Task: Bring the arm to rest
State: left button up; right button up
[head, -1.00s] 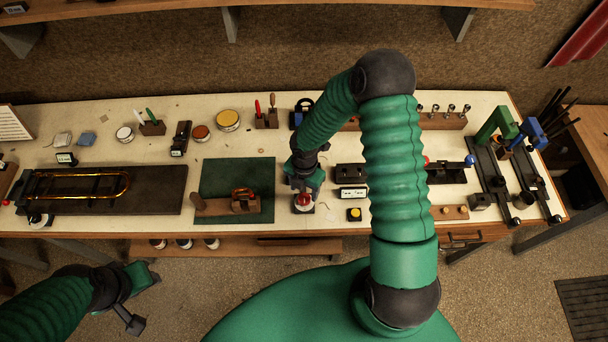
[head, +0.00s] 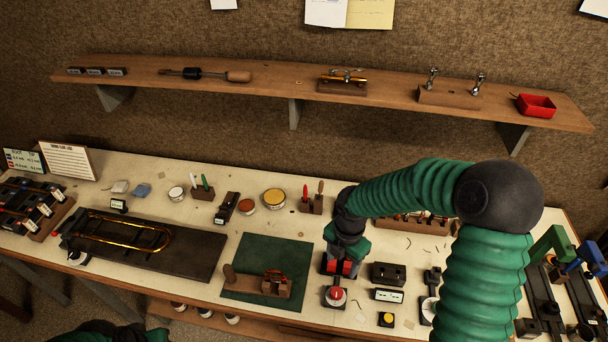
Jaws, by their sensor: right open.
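My right gripper (head: 338,272) points down over the front middle of the bench. Its jaws are open. The red-topped round piece (head: 336,294) stands on the bench just in front of it, and I cannot tell whether they touch. A red part shows between or behind the dark fingers; I cannot tell which. My right arm arches in from the lower right, its elbow high over the bench. Of my left arm only a dark and green edge shows at the bottom left; its fingers are out of frame.
The green mat (head: 262,250) with a wooden block (head: 240,284) lies left of my right gripper. A dark block (head: 388,273), a label stand (head: 388,295) and a yellow button box (head: 387,319) are close on its right. A wall shelf (head: 270,85) runs behind.

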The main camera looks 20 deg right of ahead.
jog(key=s+a+f+m+t+b, duration=0.1)
jog(key=s+a+f+m+b, duration=0.2)
jog(key=m+b, duration=0.3)
jog(key=s+a+f+m+t+b, duration=0.1)
jog(key=s+a+f+m+b, duration=0.2)
jog(key=m, duration=1.4)
jog(key=shift+s+a+f+t+b, duration=0.3)
jog(key=shift+s+f+b, duration=0.25)
jog(key=shift+s+b, duration=1)
jog(key=shift+w+a+r+b, duration=0.1)
jog(key=shift+w+a+b, duration=0.15)
jog(key=shift+a+b, duration=0.1)
jog(key=shift+d, duration=0.15)
